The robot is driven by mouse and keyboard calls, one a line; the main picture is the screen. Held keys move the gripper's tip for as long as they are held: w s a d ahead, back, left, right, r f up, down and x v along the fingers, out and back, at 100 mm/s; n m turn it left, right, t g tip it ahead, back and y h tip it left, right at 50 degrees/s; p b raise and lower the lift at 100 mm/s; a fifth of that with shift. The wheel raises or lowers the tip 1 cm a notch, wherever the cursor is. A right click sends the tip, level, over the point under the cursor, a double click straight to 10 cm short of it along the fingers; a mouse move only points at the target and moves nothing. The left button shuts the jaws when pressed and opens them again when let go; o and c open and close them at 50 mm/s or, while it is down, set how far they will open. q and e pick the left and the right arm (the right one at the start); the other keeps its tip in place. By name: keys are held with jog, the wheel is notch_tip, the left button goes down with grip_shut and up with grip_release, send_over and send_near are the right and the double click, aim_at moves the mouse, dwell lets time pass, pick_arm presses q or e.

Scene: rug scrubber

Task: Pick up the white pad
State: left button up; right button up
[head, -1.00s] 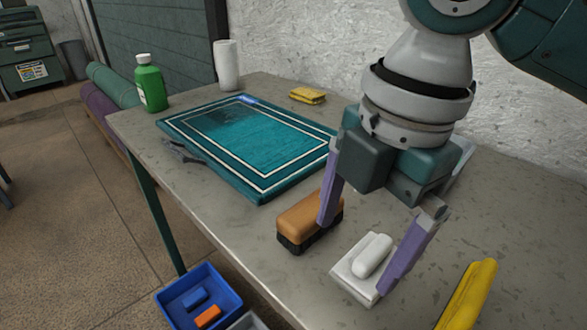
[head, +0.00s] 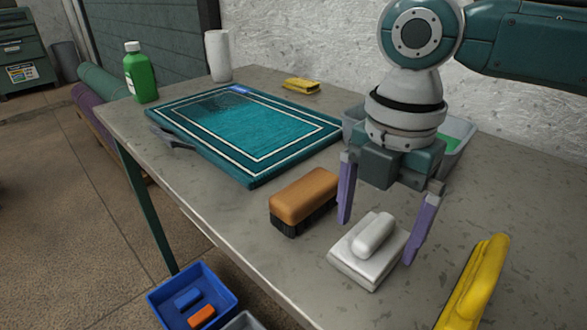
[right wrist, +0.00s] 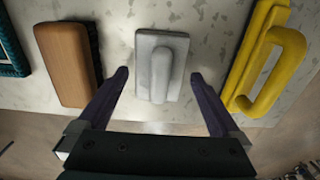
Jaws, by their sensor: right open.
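The white pad (head: 362,263) lies flat on the table, with a rounded white handle on top. It also shows in the right wrist view (right wrist: 161,66), beyond the fingertips and between their lines. My right gripper (head: 377,238) is open and empty, its purple fingers pointing down just behind and above the pad. In the right wrist view the right gripper (right wrist: 158,76) has its fingers spread wider than the pad. I see no contact with the pad. My left gripper is not in view.
A wooden brush (head: 303,200) lies close left of the pad, and a yellow handled tool (head: 473,285) lies to its right. A teal rug (head: 240,125) covers the table's left part. A grey bin (head: 458,140) stands behind the gripper. A blue bin (head: 193,297) is below the front edge.

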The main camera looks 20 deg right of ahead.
aim_at(376, 227)
jog(key=shift+f, duration=0.4)
jog(key=shift+c, duration=0.2)
jog(key=c, duration=1.2)
jog(key=shift+r, duration=0.1)
jog(key=shift+r, duration=0.6)
notch_tip(376, 227, up, 19)
jog(key=p, duration=0.3)
jog(key=shift+f+p, duration=0.15)
jog(key=shift+p, duration=0.25)
